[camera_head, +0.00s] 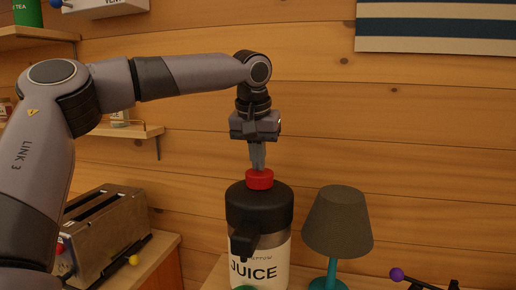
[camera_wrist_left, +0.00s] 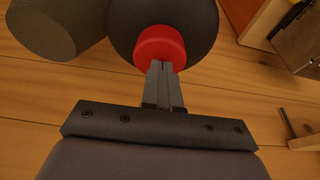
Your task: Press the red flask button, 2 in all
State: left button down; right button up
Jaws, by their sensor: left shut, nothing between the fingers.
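The juice flask (camera_head: 258,215) has a black lid, a black spout and a white label reading JUICE. It stands upright at the lower middle of the head view. Its round red button (camera_head: 259,180) sits on top of the lid, and it also shows in the left wrist view (camera_wrist_left: 160,46). My left gripper (camera_head: 258,166) points down with its fingers shut and empty. The fingertips are at the top of the red button; I cannot tell whether they touch it or hover just above. In the left wrist view the fingertips (camera_wrist_left: 161,68) overlap the button's edge. My right gripper is not in view.
A lamp with a grey shade (camera_head: 337,222) and teal stem stands close right of the flask. A toaster (camera_head: 103,232) is at the left. A small wall shelf (camera_head: 130,131) is behind my left arm. A purple-knobbed thing (camera_head: 397,274) is at lower right.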

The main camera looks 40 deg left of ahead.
pick_arm(q)
jog(key=shift+s+f, duration=0.1)
jog(key=shift+f, duration=1.2)
